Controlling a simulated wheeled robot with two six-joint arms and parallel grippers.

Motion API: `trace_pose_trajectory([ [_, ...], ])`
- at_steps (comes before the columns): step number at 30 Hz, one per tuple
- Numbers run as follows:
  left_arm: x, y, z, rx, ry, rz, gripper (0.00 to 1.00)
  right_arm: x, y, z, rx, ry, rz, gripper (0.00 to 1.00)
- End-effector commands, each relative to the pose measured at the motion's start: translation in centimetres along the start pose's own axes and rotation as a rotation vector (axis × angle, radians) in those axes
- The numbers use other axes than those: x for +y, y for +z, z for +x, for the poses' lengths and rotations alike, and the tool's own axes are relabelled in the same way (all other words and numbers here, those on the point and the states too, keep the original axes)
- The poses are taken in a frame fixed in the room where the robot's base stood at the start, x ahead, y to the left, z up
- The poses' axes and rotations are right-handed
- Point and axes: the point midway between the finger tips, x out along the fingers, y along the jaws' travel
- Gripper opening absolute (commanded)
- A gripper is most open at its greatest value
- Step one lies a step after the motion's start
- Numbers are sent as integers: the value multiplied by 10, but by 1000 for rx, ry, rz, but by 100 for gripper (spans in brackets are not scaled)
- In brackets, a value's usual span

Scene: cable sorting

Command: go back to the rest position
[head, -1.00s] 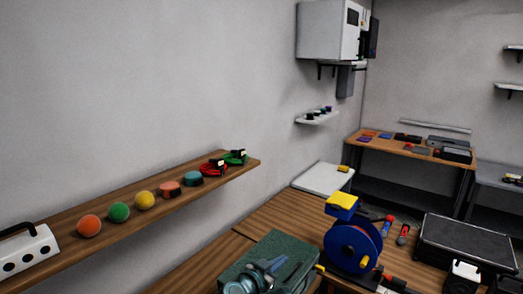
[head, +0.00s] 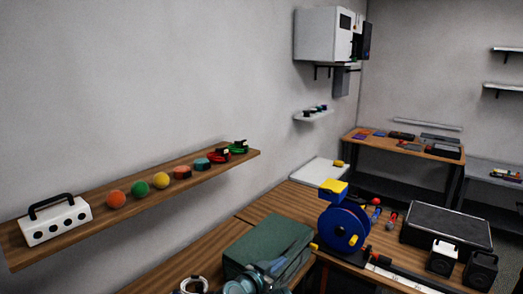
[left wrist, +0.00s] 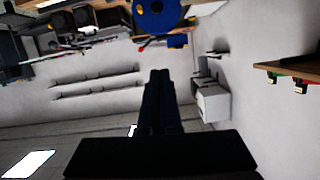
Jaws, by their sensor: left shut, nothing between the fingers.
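My left gripper (head: 292,254) shows low in the middle of the head view, in front of and over a dark green box (head: 248,243). In the left wrist view its two dark fingers (left wrist: 160,98) lie together, with nothing between them. The gripper appears clear of the blue reel (head: 343,232) to its right. My right gripper is in neither view.
A wooden wall shelf (head: 100,209) on the left carries a white box (head: 55,221), coloured balls and cable coils. The wooden bench (head: 272,208) holds a black case (head: 445,229) and small black boxes on the right. Bare wood shows behind the green box.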

Motion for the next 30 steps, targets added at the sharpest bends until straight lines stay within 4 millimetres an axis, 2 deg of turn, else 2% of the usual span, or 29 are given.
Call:
trace_pose_trajectory([
  [11, -4, 43, -9, -187, 61, -67, 0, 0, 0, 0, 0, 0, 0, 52],
  [17, -15, 89, -27, -398, 69, -152, 0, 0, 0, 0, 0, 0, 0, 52],
  [24, -41, 156, -75, -736, -23, -310, 0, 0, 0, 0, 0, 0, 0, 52],
  [30, -65, 197, -125, -984, -171, -446, 0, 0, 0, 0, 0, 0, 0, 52],
])
